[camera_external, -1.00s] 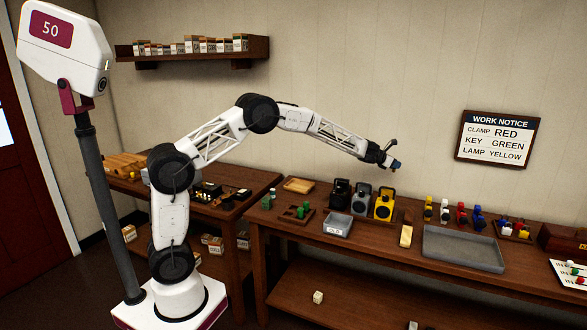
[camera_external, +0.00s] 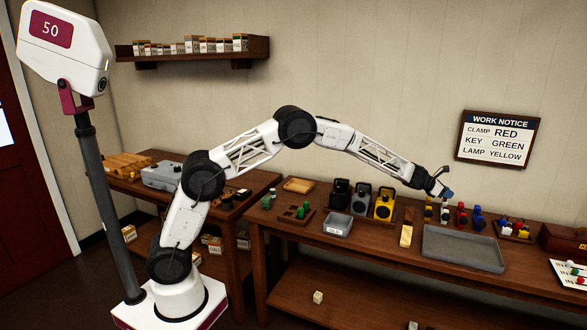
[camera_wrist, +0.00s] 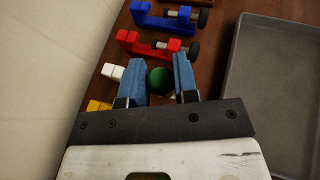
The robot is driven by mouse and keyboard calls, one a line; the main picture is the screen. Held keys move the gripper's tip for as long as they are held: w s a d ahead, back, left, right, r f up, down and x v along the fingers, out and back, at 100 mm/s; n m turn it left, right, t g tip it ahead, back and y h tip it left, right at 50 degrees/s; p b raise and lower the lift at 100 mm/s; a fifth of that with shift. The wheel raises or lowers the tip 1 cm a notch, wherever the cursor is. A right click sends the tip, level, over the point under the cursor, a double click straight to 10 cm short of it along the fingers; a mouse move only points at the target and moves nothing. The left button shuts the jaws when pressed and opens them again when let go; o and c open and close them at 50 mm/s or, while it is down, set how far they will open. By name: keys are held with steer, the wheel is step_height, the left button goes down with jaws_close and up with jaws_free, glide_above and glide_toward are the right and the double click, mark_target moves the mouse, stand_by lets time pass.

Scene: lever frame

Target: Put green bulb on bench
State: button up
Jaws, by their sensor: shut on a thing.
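My gripper (camera_external: 446,192) is above the rear of the bench (camera_external: 380,247), over the row of clamps. In the wrist view my gripper (camera_wrist: 159,78) has its two blue fingers on either side of the round green bulb (camera_wrist: 160,80), which it holds. The bulb's lower part is hidden behind the gripper body. In the external view the bulb cannot be made out.
Below my gripper are a yellow clamp (camera_external: 428,210), a white clamp (camera_wrist: 113,71), a red clamp (camera_wrist: 150,46) and a blue clamp (camera_wrist: 164,18). The grey tray (camera_external: 463,249) in front is empty. Black, grey and yellow lamps (camera_external: 384,205) stand to the left.

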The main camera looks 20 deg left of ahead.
steer(key=s+d+f+m+g, duration=0.1)
steer(key=s+d+f, duration=0.1)
steer(key=s+d, duration=0.3)
steer(key=s+d+f+m+g, duration=0.1)
steer(key=s+d+f, duration=0.1)
steer(key=s+d, duration=0.3)
steer(key=s+d+f+m+g+h, duration=0.1)
steer(key=s+d+f, duration=0.1)
steer(key=s+d, duration=0.3)
steer(key=shift+s+d+f, duration=0.15)
steer(key=shift+s+d, duration=0.05)
steer(key=shift+d, duration=0.65)
steer(key=shift+s+d+f, duration=0.15)
steer(key=shift+d, duration=0.65)
steer(key=shift+w+d+f, duration=0.25)
steer(key=shift+w+d, duration=1.05)
steer(key=shift+d, duration=0.95)
steer(key=shift+w+d+f, duration=0.25)
steer(key=shift+w+d, duration=1.05)
steer(key=shift+d, duration=0.95)
steer(key=shift+w+d+f, duration=0.25)
steer(key=shift+w+d, duration=1.05)
steer(key=shift+d, duration=0.95)
steer(key=shift+d, duration=0.1)
steer(key=shift+w+f, duration=0.1)
steer(key=shift+f, duration=1.65)
steer(key=shift+f, duration=0.2)
steer(key=o, duration=1)
steer(key=shift+c, duration=0.2)
